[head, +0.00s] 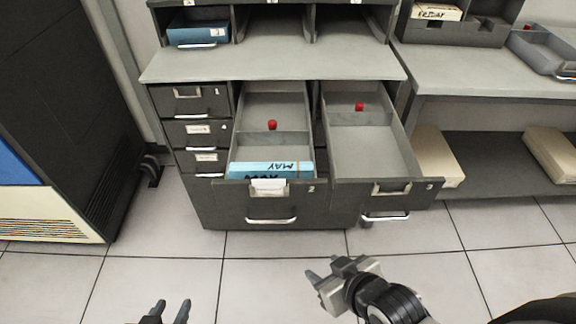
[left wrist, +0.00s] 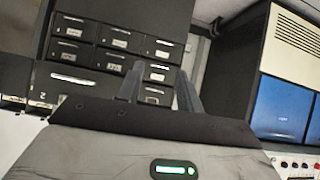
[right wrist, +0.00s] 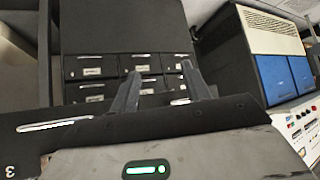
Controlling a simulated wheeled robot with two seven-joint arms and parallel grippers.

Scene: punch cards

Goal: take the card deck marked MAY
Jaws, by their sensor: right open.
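The light-blue card deck marked MAY (head: 271,168) lies in the front part of the open drawer numbered 2 (head: 236,127). Its lettering appears upside down in the head view, and the drawer front hides its lower part. My left gripper (head: 171,309) is at the bottom edge of the head view, below and left of the drawer, open and empty. Its fingers stand apart in the left wrist view (left wrist: 158,85). My right gripper (head: 326,272) is in front of the drawers, below and right of the deck, open and empty; its fingers also show in the right wrist view (right wrist: 162,88).
Another open drawer, numbered 3 (head: 370,155), stands right of drawer 2 and holds no deck. Each drawer has a red knob, one in drawer 2 (head: 272,125) and one in drawer 3 (head: 359,107). A grey counter (head: 270,62) overhangs the drawers. Tiled floor (head: 260,270) in front is clear.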

